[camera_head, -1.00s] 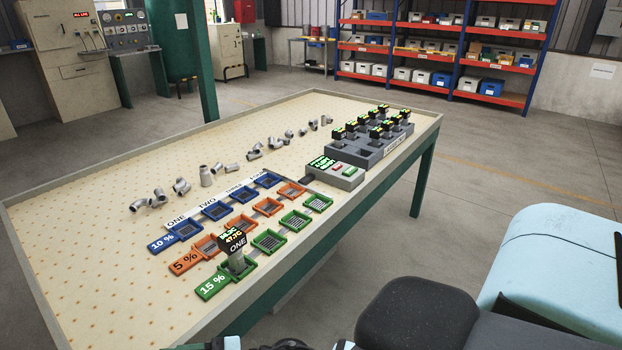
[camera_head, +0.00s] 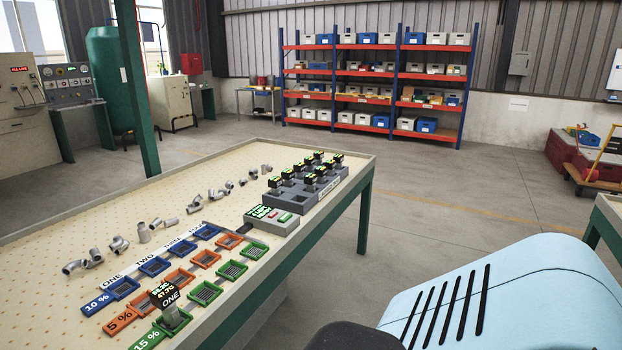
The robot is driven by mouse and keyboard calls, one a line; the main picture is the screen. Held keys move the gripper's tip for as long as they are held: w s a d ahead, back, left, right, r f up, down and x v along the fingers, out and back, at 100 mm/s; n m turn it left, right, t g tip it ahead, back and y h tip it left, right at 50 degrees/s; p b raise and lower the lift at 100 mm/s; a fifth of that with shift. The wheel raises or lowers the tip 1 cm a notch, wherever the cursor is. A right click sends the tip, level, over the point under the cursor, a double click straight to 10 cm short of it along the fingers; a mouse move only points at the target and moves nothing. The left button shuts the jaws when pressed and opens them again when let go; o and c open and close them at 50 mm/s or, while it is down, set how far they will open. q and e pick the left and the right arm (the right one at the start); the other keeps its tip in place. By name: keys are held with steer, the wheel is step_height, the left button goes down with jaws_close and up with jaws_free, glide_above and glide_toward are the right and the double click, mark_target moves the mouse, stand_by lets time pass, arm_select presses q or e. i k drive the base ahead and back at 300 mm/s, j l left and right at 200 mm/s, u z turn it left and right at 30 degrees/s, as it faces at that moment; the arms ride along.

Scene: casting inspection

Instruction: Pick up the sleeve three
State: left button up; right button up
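Several sleeve-like posts with black heads and small lit displays (camera_head: 287,173) stand upright in a grey rack (camera_head: 303,203) at the far right end of the table. Their displays are too small to read, so I cannot tell which is sleeve three. Another unit (camera_head: 165,297), marked ONE on its black head with a lit temperature readout, stands in the nearest green tray at the bottom left. Neither of my grippers is in view.
Blue (camera_head: 154,266), orange (camera_head: 205,258) and green (camera_head: 205,293) trays form rows on the table. A grey box with a green screen (camera_head: 271,221) sits before the rack. Loose grey pipe fittings (camera_head: 144,233) lie behind. Shelves (camera_head: 369,101) stand at the back; open floor lies right of the table.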

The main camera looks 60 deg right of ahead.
mark_target(321, 171)
steer(key=l+z, duration=0.2)
steer(key=z, duration=0.2)
steer(key=i+l+z, duration=0.1)
steer(key=z, duration=0.3)
steer(key=i+l+z, duration=0.2)
steer(key=l, duration=0.25)
steer(key=i+l+z, duration=0.25)
steer(key=i+l, duration=0.15)
steer(key=i+l+z, duration=0.1)
steer(key=i+l, duration=0.95)
steer(key=i, duration=0.05)
